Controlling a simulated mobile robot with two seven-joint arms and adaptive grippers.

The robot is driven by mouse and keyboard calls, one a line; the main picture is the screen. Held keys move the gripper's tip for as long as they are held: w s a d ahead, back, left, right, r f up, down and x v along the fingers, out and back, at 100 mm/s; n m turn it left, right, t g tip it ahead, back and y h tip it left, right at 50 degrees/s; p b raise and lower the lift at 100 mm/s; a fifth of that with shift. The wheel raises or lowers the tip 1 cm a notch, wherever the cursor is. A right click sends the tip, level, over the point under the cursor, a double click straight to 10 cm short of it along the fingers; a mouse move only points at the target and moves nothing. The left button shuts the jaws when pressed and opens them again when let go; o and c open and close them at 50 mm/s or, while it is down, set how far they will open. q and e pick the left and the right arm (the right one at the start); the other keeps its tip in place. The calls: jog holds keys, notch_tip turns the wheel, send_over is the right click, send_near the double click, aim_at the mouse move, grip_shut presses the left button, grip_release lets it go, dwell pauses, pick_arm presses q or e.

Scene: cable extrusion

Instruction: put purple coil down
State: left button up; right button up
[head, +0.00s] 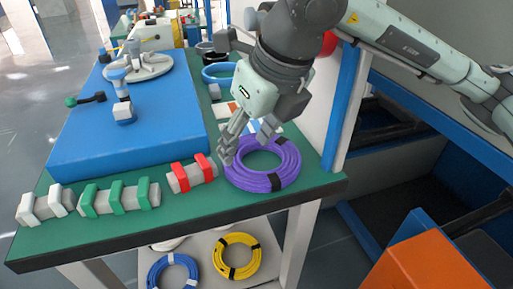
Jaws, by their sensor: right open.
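The purple coil (288,172) lies flat on the green tabletop (205,202) near its right front corner, with dark bands around it. My right gripper (246,150) comes down from above at the coil's back left side. Its fingers are open, and one finger is close against the coil's left edge; I cannot tell whether it touches. My left gripper is not in view.
A row of white, green and red clamps on grey cylinders (120,198) stands left of the coil. Behind is a blue block (135,125). A blue coil (217,72) lies farther back. A yellow coil (237,257) lies on a lower shelf. An orange box (425,265) is at lower right.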

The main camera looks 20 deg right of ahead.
aim_at(237, 169)
jog(key=x, duration=0.6)
jog(key=shift+s+f+p, duration=0.1)
jog(key=shift+f+p, duration=0.2)
jog(key=shift+f, duration=0.3)
jog(key=shift+a+f, duration=0.1)
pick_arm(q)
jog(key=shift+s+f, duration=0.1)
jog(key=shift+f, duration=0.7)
pick_arm(e)
grip_shut()
